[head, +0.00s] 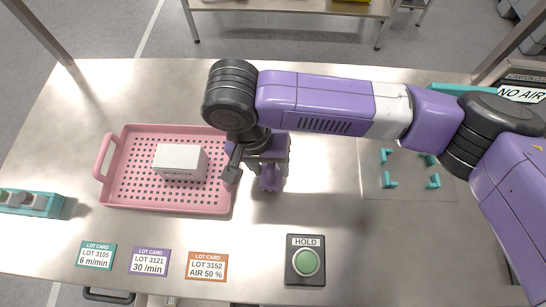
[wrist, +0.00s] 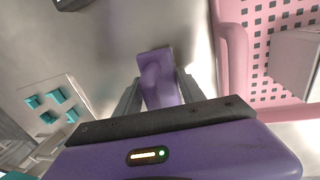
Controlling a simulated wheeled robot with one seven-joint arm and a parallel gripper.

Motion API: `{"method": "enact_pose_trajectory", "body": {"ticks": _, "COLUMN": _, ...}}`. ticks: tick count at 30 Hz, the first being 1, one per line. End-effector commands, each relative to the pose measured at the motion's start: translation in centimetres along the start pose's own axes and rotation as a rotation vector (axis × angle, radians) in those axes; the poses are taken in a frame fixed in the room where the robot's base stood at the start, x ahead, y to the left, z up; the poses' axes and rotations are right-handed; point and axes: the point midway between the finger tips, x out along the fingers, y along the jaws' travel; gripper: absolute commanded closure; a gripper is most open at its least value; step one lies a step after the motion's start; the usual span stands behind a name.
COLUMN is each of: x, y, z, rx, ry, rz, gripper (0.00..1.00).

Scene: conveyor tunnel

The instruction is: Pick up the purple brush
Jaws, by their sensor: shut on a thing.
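The purple brush (wrist: 158,72) sits between the two grey fingers of my gripper (wrist: 160,94) in the wrist view, and the fingers are shut on it. In the head view the brush (head: 270,180) shows as a small purple piece below my gripper (head: 262,164), just right of the pink tray. My wrist and the jaws hide part of it. I cannot tell whether it touches the table.
A pink perforated tray (head: 122,197) holding a white box (head: 180,161) stands close on the left. A HOLD panel with a green button (head: 306,262) is at the front. Lot cards (head: 151,261) lie front left. Teal corner pieces (head: 390,181) mark a plate at right.

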Motion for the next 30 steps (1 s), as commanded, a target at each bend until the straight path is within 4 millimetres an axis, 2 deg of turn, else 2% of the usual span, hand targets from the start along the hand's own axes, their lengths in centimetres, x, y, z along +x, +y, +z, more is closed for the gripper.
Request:
{"method": "enact_pose_trajectory", "body": {"ticks": 11, "x": -0.5, "y": 0.1, "z": 0.0, "rx": 0.000, "ry": 0.001, "rz": 0.000, "gripper": 0.99}}
{"method": "enact_pose_trajectory", "body": {"ticks": 17, "x": -2.5, "y": 0.4, "z": 0.0, "rx": 0.000, "ry": 0.001, "rz": -0.002, "gripper": 0.99}}
{"method": "enact_pose_trajectory", "body": {"ticks": 22, "x": -6.2, "y": 1.2, "z": 0.0, "rx": -0.001, "ry": 0.002, "rz": -0.003, "gripper": 0.99}}
{"method": "enact_pose_trajectory", "body": {"ticks": 30, "x": -13.8, "y": 2.7, "z": -0.2, "rx": -0.001, "ry": 0.008, "rz": 0.001, "gripper": 0.99}}
